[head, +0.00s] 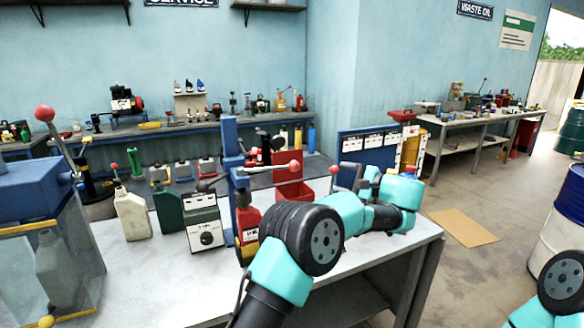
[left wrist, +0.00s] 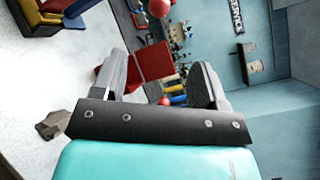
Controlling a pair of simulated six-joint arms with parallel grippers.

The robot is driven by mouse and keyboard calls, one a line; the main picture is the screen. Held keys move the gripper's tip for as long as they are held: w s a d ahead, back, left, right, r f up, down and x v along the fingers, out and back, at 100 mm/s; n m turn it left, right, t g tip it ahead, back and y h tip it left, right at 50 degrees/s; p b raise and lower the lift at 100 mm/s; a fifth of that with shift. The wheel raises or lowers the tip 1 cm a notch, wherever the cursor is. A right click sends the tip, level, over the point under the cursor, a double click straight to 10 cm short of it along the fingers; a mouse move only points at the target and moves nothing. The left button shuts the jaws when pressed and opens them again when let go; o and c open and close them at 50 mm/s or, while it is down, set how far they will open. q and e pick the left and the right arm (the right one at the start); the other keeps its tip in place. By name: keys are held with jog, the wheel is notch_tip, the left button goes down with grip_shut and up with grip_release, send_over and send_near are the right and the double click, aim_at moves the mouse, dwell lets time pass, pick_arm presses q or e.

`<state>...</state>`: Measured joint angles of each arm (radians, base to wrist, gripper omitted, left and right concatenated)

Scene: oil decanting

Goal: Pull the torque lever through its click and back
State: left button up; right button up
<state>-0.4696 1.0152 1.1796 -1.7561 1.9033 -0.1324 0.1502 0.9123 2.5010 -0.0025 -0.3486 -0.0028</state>
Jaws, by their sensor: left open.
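A lever with a red ball knob (head: 294,166) sticks out to the right from a blue upright post (head: 230,150) on the workbench. A second red ball (head: 334,170) shows just right of it, close to my left gripper. I cannot tell for sure which one ends the torque lever. My left gripper (head: 347,178) is open, right of both balls, and points left over the bench. In the left wrist view its spread fingers (left wrist: 160,85) hold nothing. A red ball (left wrist: 160,8) shows beyond the fingertips, and another red ball (left wrist: 165,101) shows between the fingers. My right gripper is out of view.
A red bin (head: 292,188) stands behind the lever. A blue machine (head: 35,190) is at far left. The bench front (head: 150,290) is clear.

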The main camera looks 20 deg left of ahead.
aim_at(299, 167)
pick_arm(q)
jog(key=x, duration=1.7)
jog(key=shift+a+f, duration=0.15)
jog(key=shift+a, duration=0.1)
grip_shut()
jog(key=shift+d, duration=0.15)
